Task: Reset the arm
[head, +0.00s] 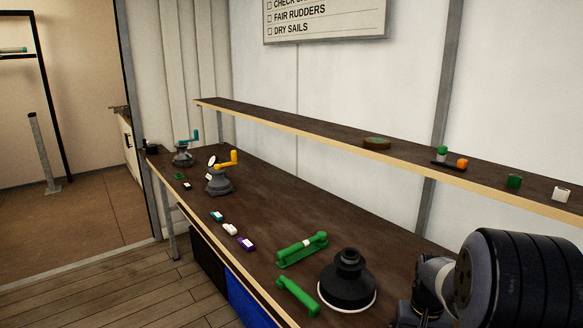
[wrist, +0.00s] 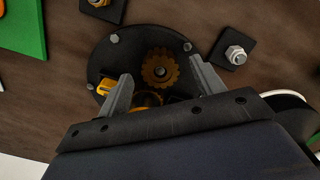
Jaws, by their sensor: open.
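In the wrist view my gripper (wrist: 160,92) is open, its two grey fingers spread apart with nothing held between them. It points at a round dark base (wrist: 118,48) on the brown bench, with an orange toothed gear (wrist: 160,67) and yellow-orange parts on it. Whether the fingers touch this base I cannot tell. In the head view my arm (head: 510,275) fills the lower right corner, and the gripper end is out of that picture.
The bench (head: 290,205) carries a black winch drum (head: 347,282), green handles (head: 302,248), small coloured blocks (head: 230,230) and a winch with a yellow handle (head: 219,178). A shelf (head: 300,125) with small parts runs above it. Bolted plates (wrist: 236,53) flank the round base.

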